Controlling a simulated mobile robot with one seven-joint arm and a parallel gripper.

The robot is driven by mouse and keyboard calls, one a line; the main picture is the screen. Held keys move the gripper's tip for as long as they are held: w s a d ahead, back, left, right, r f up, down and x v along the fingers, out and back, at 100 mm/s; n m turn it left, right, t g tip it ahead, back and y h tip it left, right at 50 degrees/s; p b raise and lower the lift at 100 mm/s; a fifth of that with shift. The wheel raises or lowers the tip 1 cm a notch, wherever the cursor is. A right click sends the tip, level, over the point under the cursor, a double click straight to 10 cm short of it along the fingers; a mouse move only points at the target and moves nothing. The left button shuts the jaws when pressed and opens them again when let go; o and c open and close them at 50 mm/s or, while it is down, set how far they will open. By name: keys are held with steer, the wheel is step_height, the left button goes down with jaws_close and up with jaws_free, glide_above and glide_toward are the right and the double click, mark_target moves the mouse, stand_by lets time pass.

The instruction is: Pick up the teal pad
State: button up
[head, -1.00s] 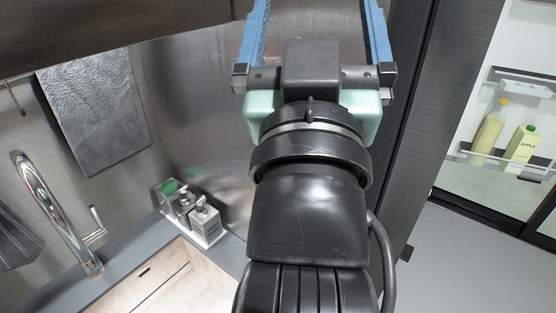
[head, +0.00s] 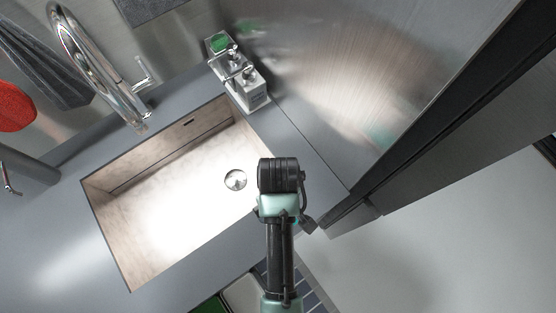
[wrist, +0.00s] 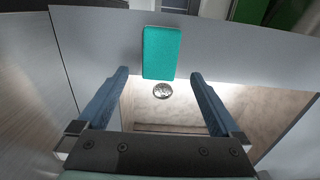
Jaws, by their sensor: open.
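The teal pad (wrist: 161,53) shows in the wrist view as a flat upright-looking rectangle, top centre. It appears to lie on the grey counter strip, its lower end reaching the sink edge near the drain. My gripper (wrist: 159,75) is open, with its two blue fingers on either side of the pad's lower end in the picture. The fingers look short of the pad, with nothing between them. In the head view my arm covers that area, and neither the pad nor the fingers can be made out.
The sink (head: 170,200) has a round drain (head: 235,180) and a chrome faucet (head: 95,65) behind it. A caddy (head: 240,75) with dispensers and a green item stands at the back. A dark panel edge (head: 440,110) rises on the right. The left counter is clear.

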step_height(320, 180, down, 3)
steer(key=shift+w+d+f, duration=0.1)
steer(key=f, duration=0.1)
steer(key=f+p, duration=0.1)
steer(key=f, duration=0.2)
steer(key=shift+s+p, duration=0.3)
steer(key=shift+f, duration=0.6)
steer(key=c, duration=1.4)
steer(key=shift+r, duration=0.15)
